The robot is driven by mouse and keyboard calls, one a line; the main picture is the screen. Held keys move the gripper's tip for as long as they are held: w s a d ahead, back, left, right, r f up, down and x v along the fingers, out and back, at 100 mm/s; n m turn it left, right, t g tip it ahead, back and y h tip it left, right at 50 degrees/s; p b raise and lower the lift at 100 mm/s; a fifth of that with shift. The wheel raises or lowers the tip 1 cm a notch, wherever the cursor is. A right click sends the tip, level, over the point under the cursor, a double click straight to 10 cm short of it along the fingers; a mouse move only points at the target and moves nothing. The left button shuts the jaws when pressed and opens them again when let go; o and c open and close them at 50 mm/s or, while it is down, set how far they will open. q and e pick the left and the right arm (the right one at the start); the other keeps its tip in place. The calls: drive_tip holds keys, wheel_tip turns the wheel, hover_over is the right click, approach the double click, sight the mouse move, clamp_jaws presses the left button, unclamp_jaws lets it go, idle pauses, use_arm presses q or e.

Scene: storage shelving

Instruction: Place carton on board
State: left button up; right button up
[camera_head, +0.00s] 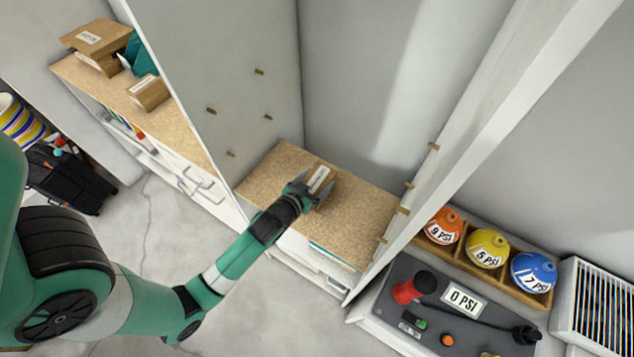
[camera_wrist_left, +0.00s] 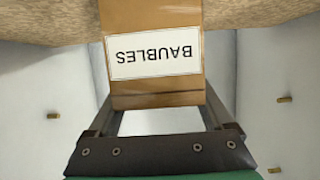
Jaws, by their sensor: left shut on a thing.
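The carton is a small brown box with a white label (camera_head: 319,179). In the left wrist view the carton (camera_wrist_left: 155,85) fills the space between the fingers, and its label reads BAUBLES, upside down. My left gripper (camera_head: 318,190) is shut on the carton over the board. The board (camera_head: 365,215) is a tan particle-board shelf between two white uprights; it also shows in the left wrist view (camera_wrist_left: 45,22). The carton is at or just above the board; I cannot tell if it touches. My right gripper is in neither view.
Wooden pegs (camera_head: 259,71) stick out of the white uprights. A left shelf (camera_head: 185,125) holds other brown boxes (camera_head: 148,92). At the right are a grey pump unit (camera_head: 400,290) and coloured balls (camera_head: 487,249) in a wooden tray. Board space beside the carton is free.

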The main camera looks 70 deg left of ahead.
use_arm(q)
drive_tip(key=shift+f, duration=0.3)
drive_tip(key=shift+f, duration=0.1)
drive_tip(key=o, duration=1.2)
drive_tip(key=shift+s+d+r, duration=0.1)
drive_tip(key=shift+s+r, duration=0.1)
drive_tip(key=v, duration=1.1)
drive_tip(key=shift+s+d+r, duration=0.15)
drive_tip(key=shift+s+d, duration=0.05)
